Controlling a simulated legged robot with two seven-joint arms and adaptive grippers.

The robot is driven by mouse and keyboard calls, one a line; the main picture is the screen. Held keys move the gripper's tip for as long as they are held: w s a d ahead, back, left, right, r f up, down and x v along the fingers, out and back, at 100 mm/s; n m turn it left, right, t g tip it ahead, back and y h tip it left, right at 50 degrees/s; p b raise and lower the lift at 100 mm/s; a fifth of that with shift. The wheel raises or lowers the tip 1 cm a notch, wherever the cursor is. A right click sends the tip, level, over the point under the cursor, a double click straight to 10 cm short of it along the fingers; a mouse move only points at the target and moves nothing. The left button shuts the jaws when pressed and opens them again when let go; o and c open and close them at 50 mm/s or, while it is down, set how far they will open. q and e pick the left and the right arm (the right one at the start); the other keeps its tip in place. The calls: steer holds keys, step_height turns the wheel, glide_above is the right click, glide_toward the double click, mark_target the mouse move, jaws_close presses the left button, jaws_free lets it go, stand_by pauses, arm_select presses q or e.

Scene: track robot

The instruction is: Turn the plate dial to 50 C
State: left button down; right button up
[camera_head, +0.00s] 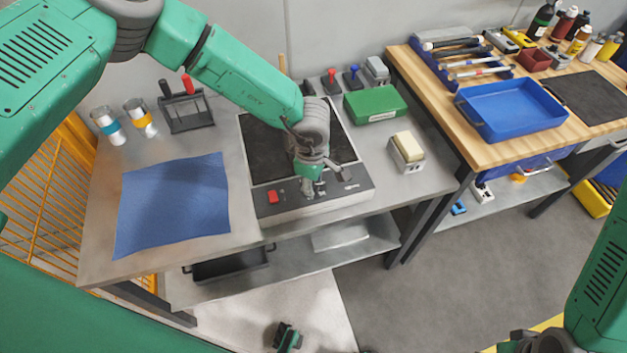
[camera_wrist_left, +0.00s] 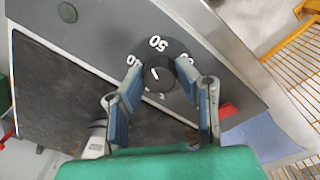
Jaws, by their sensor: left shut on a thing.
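The hot plate (camera_head: 264,147) is a dark flat plate with a grey front panel on the metal bench. Its black dial (camera_wrist_left: 161,77) shows in the left wrist view, with a white mark on its upper-left part, roughly between the printed 40 and 50. The 50 is printed just above the knob there. My left gripper (camera_wrist_left: 160,80) is shut on the dial, one finger on each side; it also shows over the front panel in the head view (camera_head: 315,188), where it hides much of the dial. My right arm (camera_head: 600,290) is at the lower right; its fingers are not clear.
A red switch (camera_head: 273,197) sits on the panel, left of the gripper. A blue cloth (camera_head: 172,205) lies to the left. A green box (camera_head: 376,104) and a sponge holder (camera_head: 406,153) stand to the right. A wooden bench with a blue tray (camera_head: 511,107) stands further right.

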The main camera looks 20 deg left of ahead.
arm_select(q)
steer(key=m, duration=0.6)
steer(key=shift+w+r, duration=0.1)
steer(key=shift+w, duration=0.1)
steer(key=m, duration=0.6)
steer(key=shift+w+m+h+b, duration=0.1)
steer(key=shift+m+h+b, duration=0.2)
steer(key=shift+b, duration=0.1)
steer(key=shift+r, duration=0.1)
steer(key=c, duration=1.2)
jaws_free()
steer(key=r, duration=1.1)
steer(key=shift+a+r, duration=0.3)
steer(key=shift+a, duration=0.05)
